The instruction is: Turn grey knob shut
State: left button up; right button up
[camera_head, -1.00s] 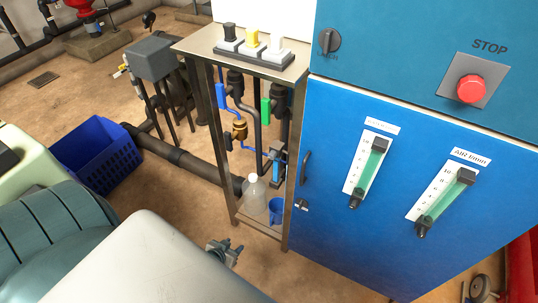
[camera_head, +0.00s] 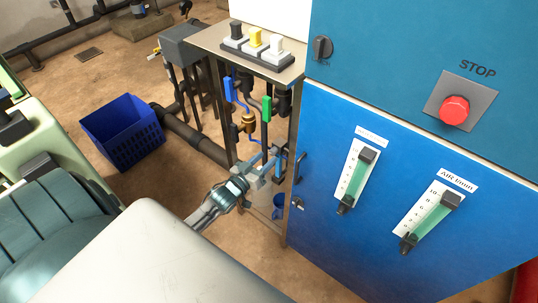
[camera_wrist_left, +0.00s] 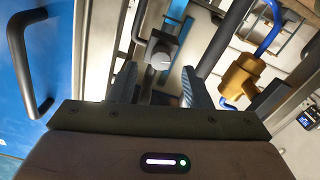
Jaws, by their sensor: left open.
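The grey knob (camera_wrist_left: 160,52) shows in the wrist view as a small block with a light round face, on the pipework ahead of my fingers. My left gripper (camera_wrist_left: 160,84) is open, with one finger to each side of the knob's line and the knob a little beyond the tips. In the head view, my left gripper (camera_head: 265,168) reaches from the lower left into the lower part of the open pipe stand. There the knob is mostly hidden around the fingers, and contact cannot be told. My right gripper is not in view.
The blue cabinet (camera_head: 330,225), with its handle (camera_wrist_left: 30,62), stands close by. A brass fitting (camera_wrist_left: 240,76) and a green lever (camera_head: 267,108) sit among the pipes. A metal frame surrounds them. A blue crate (camera_head: 122,132) stands on the floor at left.

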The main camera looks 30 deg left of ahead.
aim_at(274, 151)
pick_arm(q)
jog(key=shift+w+d, duration=0.1)
jog(key=shift+w, duration=1.35)
grip_shut()
